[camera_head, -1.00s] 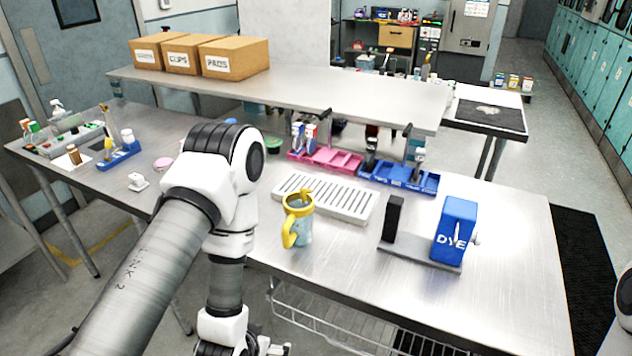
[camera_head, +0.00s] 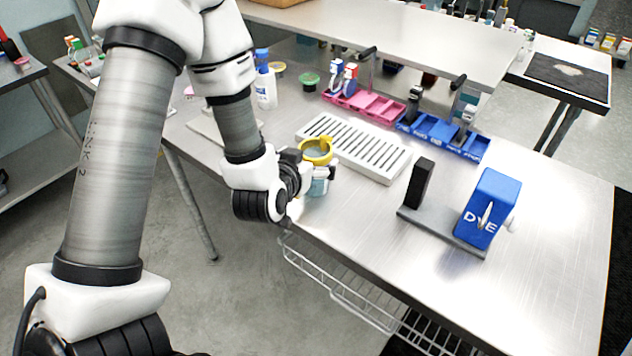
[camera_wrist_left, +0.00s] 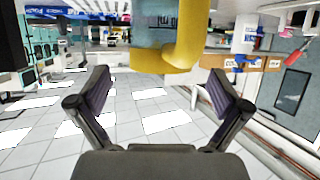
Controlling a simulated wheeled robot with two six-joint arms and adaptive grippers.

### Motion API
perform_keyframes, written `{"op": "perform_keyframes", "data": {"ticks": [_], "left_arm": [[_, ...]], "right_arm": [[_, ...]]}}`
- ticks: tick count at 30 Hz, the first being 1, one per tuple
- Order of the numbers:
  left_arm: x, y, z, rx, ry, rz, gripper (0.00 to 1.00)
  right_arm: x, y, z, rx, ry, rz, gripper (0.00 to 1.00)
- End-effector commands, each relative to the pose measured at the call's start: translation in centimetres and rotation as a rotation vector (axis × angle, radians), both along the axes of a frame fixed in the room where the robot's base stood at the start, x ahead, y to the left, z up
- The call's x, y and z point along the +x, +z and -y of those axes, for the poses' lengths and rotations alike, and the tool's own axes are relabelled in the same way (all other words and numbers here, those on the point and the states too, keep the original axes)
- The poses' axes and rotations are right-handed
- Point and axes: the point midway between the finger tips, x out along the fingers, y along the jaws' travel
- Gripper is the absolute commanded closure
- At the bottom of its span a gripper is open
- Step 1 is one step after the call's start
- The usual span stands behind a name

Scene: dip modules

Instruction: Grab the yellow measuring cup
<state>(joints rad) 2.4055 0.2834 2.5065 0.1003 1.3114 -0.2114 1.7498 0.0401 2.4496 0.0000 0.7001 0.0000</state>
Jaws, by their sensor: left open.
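The yellow measuring cup (camera_head: 316,152) stands upright near the front edge of the steel table, with a yellow rim and a pale blue, see-through body. My left gripper (camera_head: 305,178) is right beside it on its left side and partly hides it. In the left wrist view the cup's yellow handle (camera_wrist_left: 180,55) shows large at the top, beyond the fingertips. My left gripper (camera_wrist_left: 160,95) is open there, its two dark fingers spread with nothing between them. I cannot tell from the head view whether a finger touches the cup. My right gripper is not in view.
A white slotted rack (camera_head: 355,147) lies just behind the cup. A blue DYE dispenser (camera_head: 487,208) stands on a grey base to the right. Pink trays (camera_head: 368,105) and blue trays (camera_head: 440,133) line the back. The table's front right is clear.

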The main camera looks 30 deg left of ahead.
Motion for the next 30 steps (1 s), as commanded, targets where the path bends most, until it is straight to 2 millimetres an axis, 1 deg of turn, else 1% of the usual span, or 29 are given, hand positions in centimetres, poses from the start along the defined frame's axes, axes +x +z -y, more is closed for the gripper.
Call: {"op": "perform_keyframes", "data": {"ticks": [1,4,5,6,10,17,18,20,21,23,24,30], "left_arm": [[0.3,-0.6,-0.1,0.000,0.001,0.004,0.00],[1.4,-1.3,-0.3,0.000,0.002,0.007,0.00],[1.9,-0.6,-0.4,0.001,0.001,0.001,0.00],[2.7,-0.6,-0.5,0.002,0.001,-0.002,0.00],[4.3,-1.6,-0.9,0.000,0.000,0.001,0.00],[4.5,-1.8,-0.9,0.000,-0.001,0.000,0.00],[4.5,-1.8,-0.9,0.000,-0.001,0.000,0.14],[4.5,-1.8,-0.9,0.000,-0.001,0.000,0.35],[4.5,-1.8,-0.9,0.000,0.000,0.000,0.50],[4.5,-1.8,-0.9,0.000,0.000,0.000,0.71],[4.5,-1.9,-0.9,0.000,0.000,0.000,0.84],[4.5,-1.9,-0.9,-0.001,-0.001,-0.001,0.84]], "right_arm": [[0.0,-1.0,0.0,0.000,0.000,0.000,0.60],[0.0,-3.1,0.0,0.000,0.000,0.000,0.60],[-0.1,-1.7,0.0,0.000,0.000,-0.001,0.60],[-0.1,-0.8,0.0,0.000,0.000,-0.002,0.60],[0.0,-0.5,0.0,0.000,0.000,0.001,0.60],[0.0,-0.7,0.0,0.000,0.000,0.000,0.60],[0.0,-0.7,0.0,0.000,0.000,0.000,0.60],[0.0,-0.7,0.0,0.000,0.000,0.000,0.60],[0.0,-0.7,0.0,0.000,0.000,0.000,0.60],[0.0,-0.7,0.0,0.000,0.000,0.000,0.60],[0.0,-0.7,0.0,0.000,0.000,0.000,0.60],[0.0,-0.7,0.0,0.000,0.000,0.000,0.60]]}}
